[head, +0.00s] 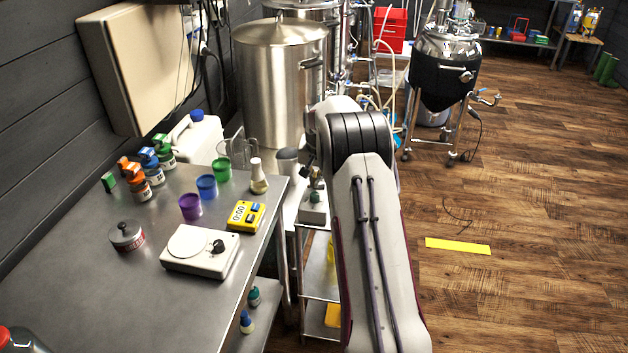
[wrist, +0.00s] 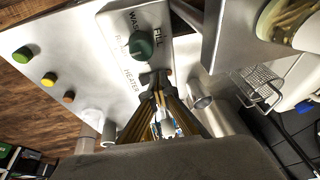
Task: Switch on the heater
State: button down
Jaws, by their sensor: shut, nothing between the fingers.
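In the wrist view a dark green round knob (wrist: 142,45) sits on a pale metal panel (wrist: 95,50). The words around it include WASH, FILL and HEATER; another is partly hidden. HEATER is printed just left of my fingertips. I cannot tell which word the knob points at. My gripper (wrist: 155,78) is shut and empty, its tips just below the knob in the picture. I cannot tell whether they touch the panel. In the head view a small grey box with a green knob (head: 315,197) shows left of my arm; my gripper is mostly hidden there.
In the head view a steel bench (head: 95,265) with cups and bottles stands left; wooden floor is open right.

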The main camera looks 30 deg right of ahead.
jog(key=shift+s+d+f, duration=0.35)
jog(key=shift+s+f, duration=0.1)
jog(key=shift+s, duration=0.25)
jog(key=shift+r, duration=0.15)
jog(key=w+v, duration=0.1)
jog(key=v, duration=1.1)
jog(key=shift+r, duration=0.3)
jog(key=shift+s+r, duration=0.1)
